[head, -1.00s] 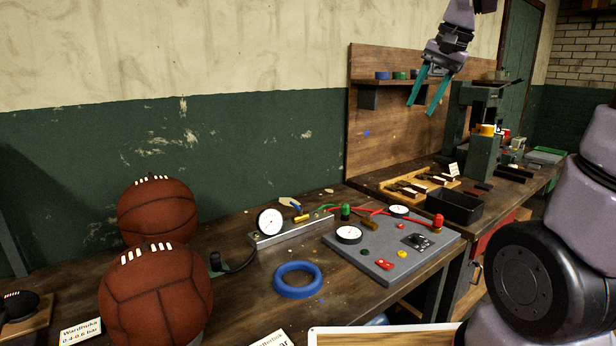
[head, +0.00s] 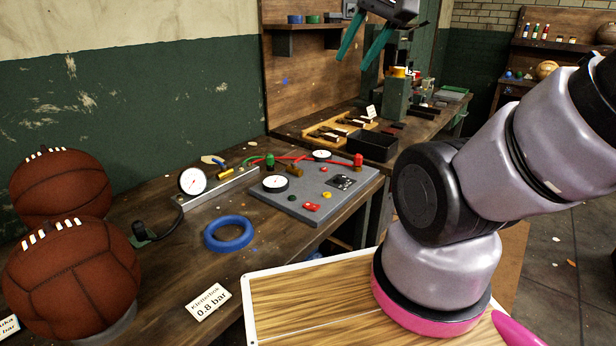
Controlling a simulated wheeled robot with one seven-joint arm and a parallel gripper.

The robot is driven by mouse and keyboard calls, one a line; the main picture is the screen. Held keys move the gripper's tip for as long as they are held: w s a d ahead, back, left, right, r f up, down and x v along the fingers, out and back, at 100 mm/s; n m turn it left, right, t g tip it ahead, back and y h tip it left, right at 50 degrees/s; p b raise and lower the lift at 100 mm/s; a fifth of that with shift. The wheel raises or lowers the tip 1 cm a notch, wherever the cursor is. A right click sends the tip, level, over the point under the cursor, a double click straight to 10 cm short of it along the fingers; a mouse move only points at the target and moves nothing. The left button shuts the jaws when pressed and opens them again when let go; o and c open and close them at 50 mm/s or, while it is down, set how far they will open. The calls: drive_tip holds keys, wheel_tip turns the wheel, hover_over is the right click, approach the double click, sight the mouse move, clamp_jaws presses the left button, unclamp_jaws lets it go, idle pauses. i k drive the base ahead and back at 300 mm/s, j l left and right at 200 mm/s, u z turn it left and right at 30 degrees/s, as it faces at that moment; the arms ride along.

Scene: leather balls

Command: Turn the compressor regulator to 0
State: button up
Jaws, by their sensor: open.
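A grey compressor panel (head: 300,211) lies on the workbench in the middle of the head view. It carries a dark control with a pale-marked plate (head: 341,182), which may be the regulator; its setting is too small to read. A white-faced gauge (head: 275,184) sits at the panel's left and another gauge (head: 321,155) at its back. Red and green fittings stand along the back edge. My gripper (head: 353,64) is open and empty, its two teal fingers pointing down. It is high above and apart from the panel, in front of the wooden backboard.
Two brown leather balls (head: 75,275) stand at the left. A blue ring (head: 229,234), a round gauge on a metal bar (head: 192,181) and a 0.8 bar card (head: 208,302) lie left of the panel. A black bin (head: 373,146) and wooden tray stand behind it.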

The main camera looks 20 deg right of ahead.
sight(341, 179)
drive_tip(key=i+l+z, duration=0.65)
drive_tip(key=l+z, duration=0.15)
